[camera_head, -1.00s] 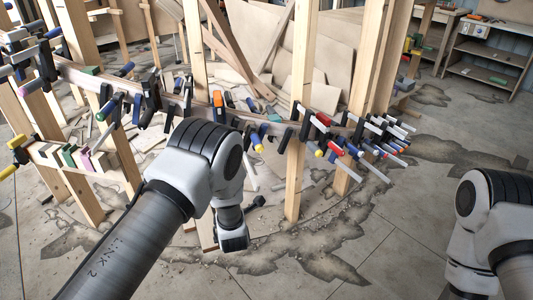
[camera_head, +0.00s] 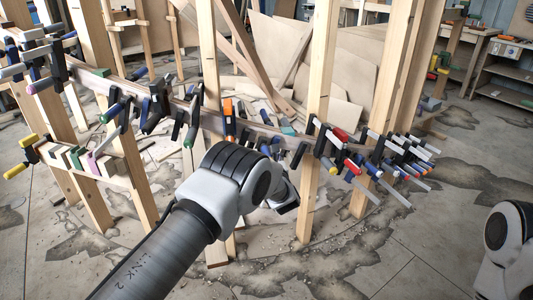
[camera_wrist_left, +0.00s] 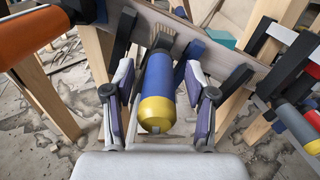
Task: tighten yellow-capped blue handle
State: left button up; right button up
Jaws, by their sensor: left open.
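The yellow-capped blue handle (camera_wrist_left: 159,90) is in the middle of the left wrist view, its yellow end (camera_wrist_left: 157,114) facing the camera. It belongs to a clamp on the curved wooden stringer (camera_wrist_left: 218,55). My left gripper (camera_wrist_left: 160,82) is open, with one finger on each side of the handle. Small gaps show between the fingers and the handle. In the head view my left arm reaches to the stringer (camera_head: 182,103) and the wrist hides most of this clamp. My right gripper is out of view; only part of my right arm shows at the right edge.
An orange handle (camera_wrist_left: 32,35) is close on the left in the wrist view. Wooden posts (camera_head: 318,120) stand behind the stringer. Several clamps (camera_head: 385,155) cluster to the right in the head view.

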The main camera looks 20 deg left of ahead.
pick_arm(q)
jog(key=shift+x, duration=0.9)
grip_shut()
